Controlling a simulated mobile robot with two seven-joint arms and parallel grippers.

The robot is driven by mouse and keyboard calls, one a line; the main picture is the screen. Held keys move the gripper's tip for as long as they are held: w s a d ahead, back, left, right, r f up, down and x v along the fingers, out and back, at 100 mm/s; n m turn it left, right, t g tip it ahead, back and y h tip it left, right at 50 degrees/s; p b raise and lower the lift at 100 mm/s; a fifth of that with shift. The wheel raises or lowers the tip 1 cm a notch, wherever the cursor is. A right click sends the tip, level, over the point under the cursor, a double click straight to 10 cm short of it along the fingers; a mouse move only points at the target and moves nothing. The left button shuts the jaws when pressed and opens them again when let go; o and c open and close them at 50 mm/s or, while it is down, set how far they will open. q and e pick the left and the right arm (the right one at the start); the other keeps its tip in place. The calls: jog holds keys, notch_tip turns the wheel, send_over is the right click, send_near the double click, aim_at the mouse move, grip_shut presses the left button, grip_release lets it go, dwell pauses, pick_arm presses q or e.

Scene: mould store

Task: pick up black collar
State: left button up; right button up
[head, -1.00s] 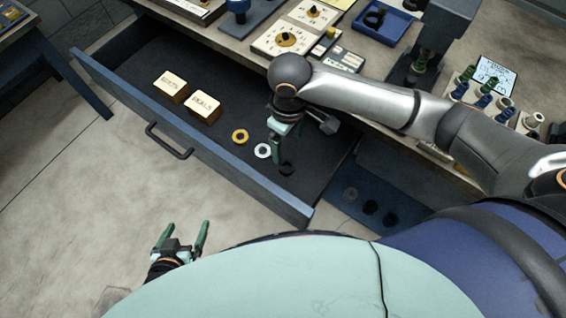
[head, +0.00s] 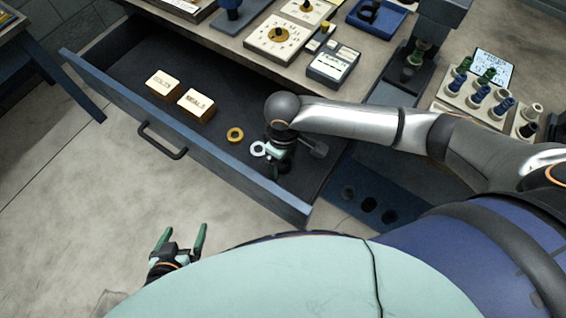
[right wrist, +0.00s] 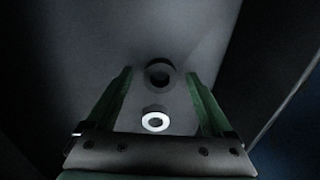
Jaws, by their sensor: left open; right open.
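The black collar (right wrist: 159,72) lies on the dark drawer floor in the right wrist view, between the two green fingertips in the picture. In the head view my right gripper and wrist hide it. My right gripper (right wrist: 160,74) is open and empty and points down into the drawer; it also shows in the head view (head: 275,166). A white ring (right wrist: 155,122) lies nearer the gripper's palm in the wrist view; the head view shows it just left of the gripper (head: 258,149). My left gripper (head: 184,234) is open and empty, outside the drawer.
A blue panel (head: 333,212) with dark round spots lies right of the drawer. The bench (head: 240,50) overhangs its back.

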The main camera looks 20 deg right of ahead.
grip_shut()
dwell(0.5)
notch_tip(320, 180, up, 10)
jog(key=p, duration=0.2)
notch_tip(320, 180, up, 5)
jog(key=p, duration=0.7)
send_over(283, 164)
dwell(0.5)
dwell(0.4)
